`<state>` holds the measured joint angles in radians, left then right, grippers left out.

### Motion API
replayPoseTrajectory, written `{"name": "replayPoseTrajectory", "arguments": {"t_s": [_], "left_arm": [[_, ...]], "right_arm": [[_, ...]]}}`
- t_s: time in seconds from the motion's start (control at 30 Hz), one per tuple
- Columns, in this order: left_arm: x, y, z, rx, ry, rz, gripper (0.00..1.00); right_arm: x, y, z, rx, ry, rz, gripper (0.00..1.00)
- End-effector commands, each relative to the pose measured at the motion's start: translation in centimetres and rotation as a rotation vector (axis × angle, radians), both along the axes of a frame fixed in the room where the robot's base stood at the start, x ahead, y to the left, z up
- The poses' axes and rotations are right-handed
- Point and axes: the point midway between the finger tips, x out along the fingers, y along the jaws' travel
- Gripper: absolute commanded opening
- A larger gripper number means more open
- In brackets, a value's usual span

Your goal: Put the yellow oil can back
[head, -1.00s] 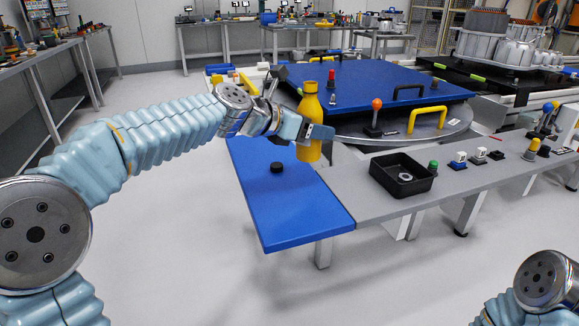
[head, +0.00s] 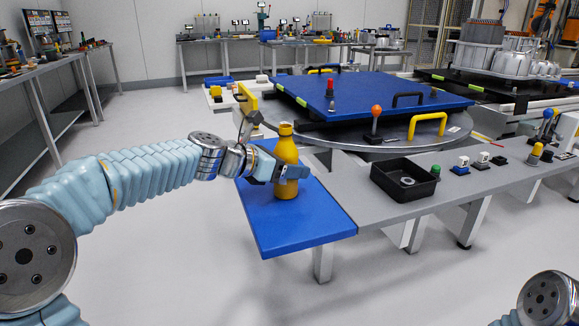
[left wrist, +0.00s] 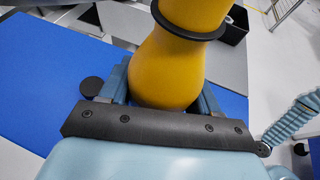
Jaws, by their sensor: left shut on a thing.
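The yellow oil can (head: 286,151) is upright between the fingers of my left gripper (head: 281,173), over the blue surface (head: 303,230) at the bench's left end. I cannot tell whether its base touches that surface. In the left wrist view the can (left wrist: 172,68) fills the middle, held between the fingers of the gripper (left wrist: 165,92), with a dark ring around it. A small black disc (left wrist: 92,86) lies on the blue surface beside the left finger; it is hidden in the head view. My right gripper is out of view.
A black tray (head: 421,195) with a metal ring in it stands on the grey bench, right of the blue surface. Small buttons and switches line the bench farther right. Behind is a turntable with a blue plate (head: 360,95), handles and a red-orange knob (head: 376,111).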

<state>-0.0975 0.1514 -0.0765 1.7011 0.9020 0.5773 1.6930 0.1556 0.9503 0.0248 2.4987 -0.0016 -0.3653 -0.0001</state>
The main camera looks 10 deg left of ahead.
Motion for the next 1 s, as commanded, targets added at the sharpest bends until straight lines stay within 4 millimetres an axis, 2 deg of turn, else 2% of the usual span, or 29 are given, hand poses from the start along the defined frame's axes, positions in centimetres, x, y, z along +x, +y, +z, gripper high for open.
{"name": "replayPoseTrajectory", "arguments": {"t_s": [0.03,0.2,0.57,1.0], "left_arm": [[0.0,0.0,-0.2,0.0,0.0,0.0,0.65],[0.0,0.0,-0.1,0.001,0.001,0.0,0.87],[-0.4,0.4,0.5,-0.001,-0.001,0.002,0.87],[-6.9,5.9,3.9,0.0,-0.001,0.003,0.87]], "right_arm": [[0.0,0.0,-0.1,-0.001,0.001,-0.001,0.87],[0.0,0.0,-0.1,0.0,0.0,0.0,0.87],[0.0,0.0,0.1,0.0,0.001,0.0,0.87],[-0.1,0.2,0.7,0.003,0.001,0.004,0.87]]}}
